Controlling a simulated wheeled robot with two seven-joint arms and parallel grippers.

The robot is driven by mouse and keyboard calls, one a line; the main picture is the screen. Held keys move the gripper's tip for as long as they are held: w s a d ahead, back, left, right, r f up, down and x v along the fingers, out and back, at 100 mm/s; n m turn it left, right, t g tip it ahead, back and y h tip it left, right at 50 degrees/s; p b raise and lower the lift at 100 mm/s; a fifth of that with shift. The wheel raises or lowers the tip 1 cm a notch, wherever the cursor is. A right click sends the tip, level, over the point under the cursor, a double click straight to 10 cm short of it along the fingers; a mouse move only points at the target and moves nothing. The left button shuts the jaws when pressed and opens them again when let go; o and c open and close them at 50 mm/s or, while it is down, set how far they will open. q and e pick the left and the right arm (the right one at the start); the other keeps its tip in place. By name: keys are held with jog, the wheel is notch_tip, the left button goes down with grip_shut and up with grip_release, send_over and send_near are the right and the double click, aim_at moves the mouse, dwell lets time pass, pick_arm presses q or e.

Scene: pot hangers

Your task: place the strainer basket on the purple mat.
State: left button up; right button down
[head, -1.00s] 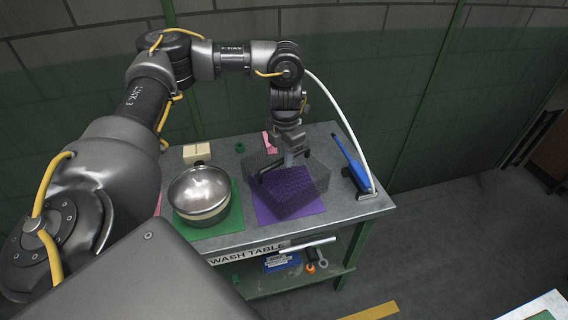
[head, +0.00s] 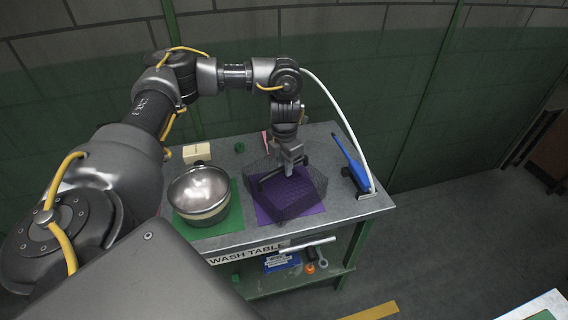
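The strainer basket (head: 291,206) is a dark see-through mesh box with a bar handle across its top. It is over the purple mat (head: 263,216), which shows through the mesh and around its front edges. My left gripper (head: 289,172) is above the basket, pointing down, with its fingers at the handle bar, and appears shut on it. The basket's underside is hard to make out, so I cannot tell whether it touches the mat. My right gripper is out of view.
A metal pot (head: 199,190) stands on a green mat (head: 234,215) to the left. A blue brush (head: 352,165) stands in a holder at the right, by a white curved pipe (head: 343,118). A cream block (head: 197,152) lies behind the pot. The table's front right corner is clear.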

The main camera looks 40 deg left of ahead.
pick_arm(q)
jog(key=shift+o, duration=0.9)
jog(key=shift+r, duration=0.25)
notch_tip(320, 180, up, 12)
jog(key=p, duration=0.1)
